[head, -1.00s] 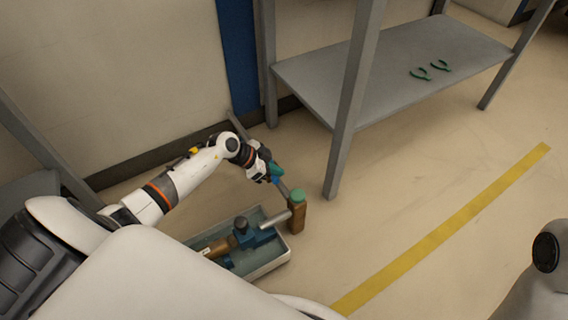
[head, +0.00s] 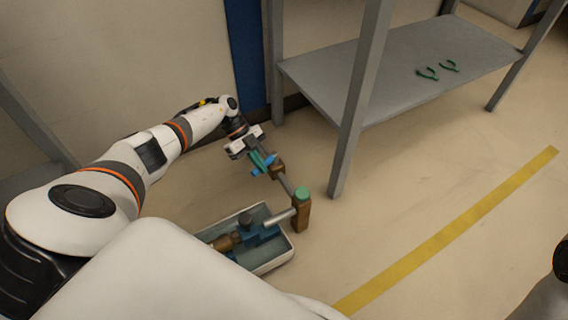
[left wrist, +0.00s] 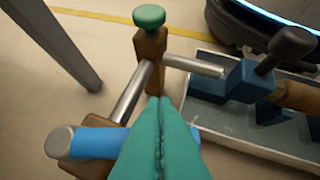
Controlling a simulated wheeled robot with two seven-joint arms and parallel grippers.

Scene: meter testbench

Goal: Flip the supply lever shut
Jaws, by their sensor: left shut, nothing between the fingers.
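A lever with a blue sleeve (left wrist: 98,142) and a grey end lies crosswise by the brown valve body in the left wrist view. In the head view the blue sleeve (head: 263,170) is partly hidden by my fingers. My left gripper (head: 261,158) has teal fingers, shut and empty. In the left wrist view the fingertips (left wrist: 158,101) overlap the sleeve's right end; whether they touch it I cannot tell. A grey pipe (left wrist: 133,93) runs from the valve to a brown elbow (left wrist: 150,45) with a green cap (left wrist: 149,16). My right gripper is not in view.
A grey tray (head: 271,264) on the floor holds a blue and brown fitting (head: 250,234) with a dark knob. A shelf post (head: 358,110) stands close right of the pipe. Two green pliers lie on the shelf (head: 370,90). Floor beyond the yellow line is clear.

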